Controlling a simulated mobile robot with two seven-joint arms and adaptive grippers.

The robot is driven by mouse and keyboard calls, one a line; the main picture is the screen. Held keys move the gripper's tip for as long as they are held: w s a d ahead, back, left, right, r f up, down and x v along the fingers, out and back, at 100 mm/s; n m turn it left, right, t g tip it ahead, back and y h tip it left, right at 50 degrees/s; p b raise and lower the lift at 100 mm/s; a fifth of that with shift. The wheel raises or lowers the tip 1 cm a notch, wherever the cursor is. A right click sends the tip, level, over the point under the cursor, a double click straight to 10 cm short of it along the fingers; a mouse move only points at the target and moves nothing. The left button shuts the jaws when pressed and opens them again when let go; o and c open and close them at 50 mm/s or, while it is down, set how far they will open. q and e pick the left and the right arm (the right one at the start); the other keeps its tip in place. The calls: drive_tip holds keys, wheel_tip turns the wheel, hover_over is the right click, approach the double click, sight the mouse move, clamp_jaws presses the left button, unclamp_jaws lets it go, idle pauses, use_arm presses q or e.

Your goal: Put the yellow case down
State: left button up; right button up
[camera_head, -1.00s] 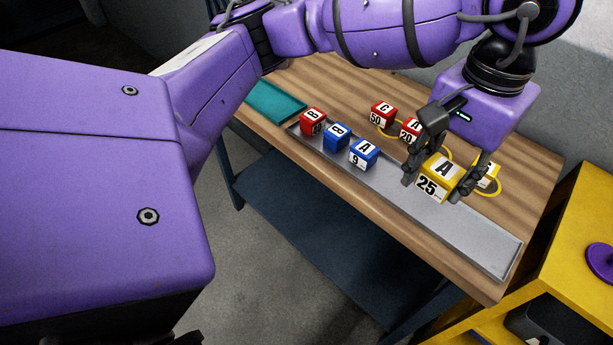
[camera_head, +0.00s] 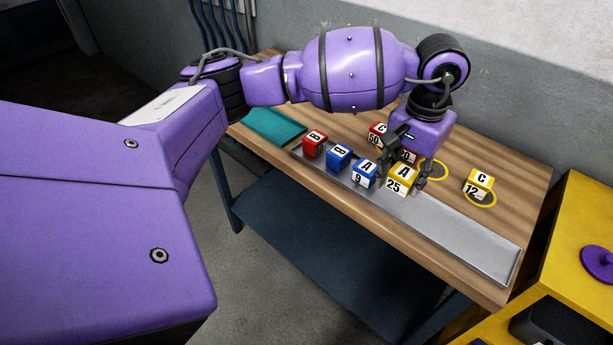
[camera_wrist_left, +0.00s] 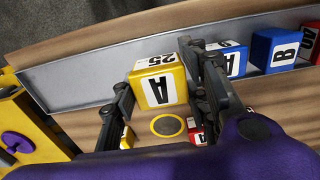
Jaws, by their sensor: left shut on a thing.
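The yellow case marked A 25 (camera_head: 402,180) is in my left gripper (camera_head: 404,171), which is shut on it. Case and gripper are over the grey tray (camera_head: 455,222), just right of the blue case marked A 9 (camera_head: 364,175). The left wrist view shows the yellow case (camera_wrist_left: 158,86) upright between the fingers, with bare tray (camera_wrist_left: 75,85) to one side. I cannot tell whether its underside touches the tray. A second yellow case, marked C 12 (camera_head: 478,184), stands on the table at a yellow ring. My right gripper is not in view.
A blue case B (camera_head: 339,157) and a red case B (camera_head: 315,144) stand further left in the tray. The tray's right part is bare. A teal mat (camera_head: 272,126) lies at left.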

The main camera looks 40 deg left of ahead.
sight(393, 196)
use_arm(q)
drive_tip(key=shift+w+a+f, duration=0.4)
drive_tip(key=shift+w+f, duration=0.2)
drive_tip(key=shift+f, duration=0.25)
drive_tip(key=f, duration=0.3)
drive_tip(key=shift+w+a+f, duration=0.2)
drive_tip(key=shift+f, duration=0.15)
drive_tip(key=o, duration=0.8)
drive_tip(key=shift+f, duration=0.1)
drive_tip(key=shift+o, duration=1)
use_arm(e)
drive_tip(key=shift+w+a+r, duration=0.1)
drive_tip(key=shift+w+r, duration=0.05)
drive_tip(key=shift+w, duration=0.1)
